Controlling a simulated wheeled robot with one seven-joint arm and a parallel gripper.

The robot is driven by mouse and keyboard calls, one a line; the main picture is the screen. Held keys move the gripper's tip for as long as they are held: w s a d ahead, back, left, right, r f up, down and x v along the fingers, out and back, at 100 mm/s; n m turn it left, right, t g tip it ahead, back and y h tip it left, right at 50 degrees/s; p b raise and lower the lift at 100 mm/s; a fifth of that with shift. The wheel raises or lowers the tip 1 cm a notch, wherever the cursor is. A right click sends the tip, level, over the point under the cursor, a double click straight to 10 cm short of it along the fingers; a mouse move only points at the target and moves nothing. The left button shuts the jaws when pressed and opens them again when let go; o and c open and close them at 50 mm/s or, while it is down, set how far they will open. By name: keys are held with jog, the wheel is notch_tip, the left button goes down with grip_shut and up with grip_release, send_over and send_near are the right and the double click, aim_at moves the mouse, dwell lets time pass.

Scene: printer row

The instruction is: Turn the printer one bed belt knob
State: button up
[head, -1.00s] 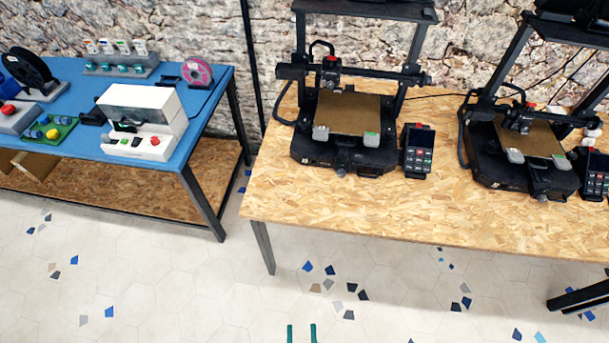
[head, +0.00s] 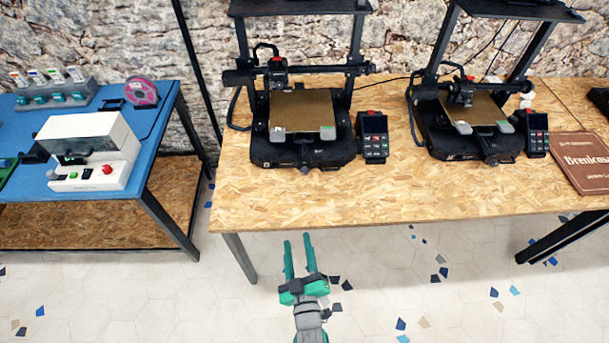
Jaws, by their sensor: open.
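Two black 3D printers stand on the chipboard table: a left printer (head: 262,152) and a right printer (head: 440,145). A number on either is too small to read. The left printer has a small grey bed belt knob (head: 304,170) at the middle of its front edge, below the brown bed (head: 302,108). The right printer has a similar knob (head: 491,161). My gripper (head: 297,240) is green, with two parallel fingers apart and nothing between them. It is in front of the table's front edge, below the left printer in the picture, clear of both knobs.
The chipboard table (head: 380,200) has a bare strip along its front. A control pad (head: 374,138) stands right of the left printer, another (head: 537,133) right of the right one. A brown book (head: 582,161) lies far right. A blue table (head: 105,205) stands left.

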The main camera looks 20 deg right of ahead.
jog(key=h, duration=0.2)
send_near(305, 173)
jog(key=shift+n+t, duration=0.3)
jog(key=shift+n, duration=0.1)
jog(key=x, duration=0.6)
jog(key=shift+w+f, duration=0.1)
jog(key=shift+w, duration=0.2)
jog(key=shift+w+d, duration=0.3)
jog(key=shift+w, duration=0.35)
jog(key=shift+w+d, duration=0.1)
jog(key=shift+w, duration=0.35)
jog(key=c, duration=1.1)
